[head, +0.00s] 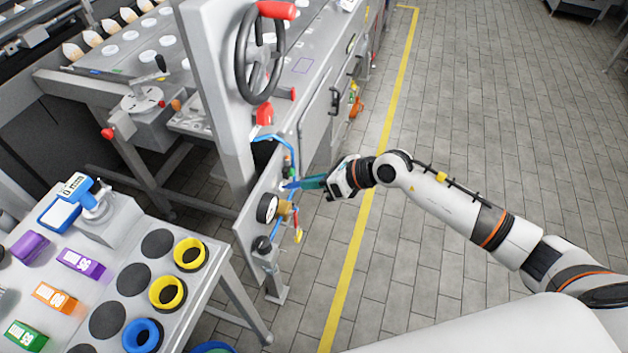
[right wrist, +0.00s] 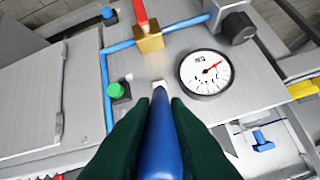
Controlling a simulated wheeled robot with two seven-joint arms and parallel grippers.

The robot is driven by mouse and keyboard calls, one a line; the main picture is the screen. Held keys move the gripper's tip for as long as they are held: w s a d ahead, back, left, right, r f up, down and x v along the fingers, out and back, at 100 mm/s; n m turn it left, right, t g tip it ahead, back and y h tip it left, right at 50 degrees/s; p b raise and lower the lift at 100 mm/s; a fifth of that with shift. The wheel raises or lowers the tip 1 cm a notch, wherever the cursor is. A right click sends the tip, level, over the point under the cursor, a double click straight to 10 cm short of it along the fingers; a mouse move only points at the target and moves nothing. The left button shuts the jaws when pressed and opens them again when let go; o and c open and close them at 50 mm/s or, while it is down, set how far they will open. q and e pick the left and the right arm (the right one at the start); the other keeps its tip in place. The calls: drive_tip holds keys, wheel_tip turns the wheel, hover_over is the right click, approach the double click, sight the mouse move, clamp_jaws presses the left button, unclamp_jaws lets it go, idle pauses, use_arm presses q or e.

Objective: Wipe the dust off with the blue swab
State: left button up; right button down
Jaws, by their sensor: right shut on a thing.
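The blue swab (right wrist: 163,140) is between the dark green fingers of my right gripper (right wrist: 160,125), which is shut on it. Its pale tip (right wrist: 159,88) points at the grey panel (right wrist: 155,65), below the brass block and left of the gauge. I cannot tell whether the tip touches the panel. No dust stands out clearly; the panel around the tip looks slightly pale. In the head view my right gripper (head: 312,183) reaches from the right to the upright panel (head: 247,228), and the swab (head: 290,185) shows as a small blue piece before it. My left gripper is not in view.
Around the tip are a round gauge (right wrist: 206,72), a brass block (right wrist: 149,40), blue pipes (right wrist: 107,75), a green button (right wrist: 117,90) and a dark knob (right wrist: 237,27). A table (head: 215,262) with coloured rings stands at lower left. The tiled floor (head: 480,130) at right is clear.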

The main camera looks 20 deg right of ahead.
drive_tip(key=shift+a+r+p, duration=0.1)
drive_tip(key=shift+r+p, duration=2.05)
drive_tip(key=shift+r, duration=0.6)
drive_tip(key=shift+f+b, duration=3.45)
drive_tip(key=shift+f, duration=1.2)
drive_tip(key=shift+r+p, duration=4.4)
drive_tip(key=shift+r, duration=0.3)
wheel_tip(320, 180, down, 9)
drive_tip(key=b, duration=0.7)
drive_tip(key=shift+f, duration=0.15)
drive_tip(key=s+d, duration=0.3)
drive_tip(key=d, duration=0.2)
drive_tip(key=shift+s, duration=0.2)
drive_tip(key=shift+d, duration=0.1)
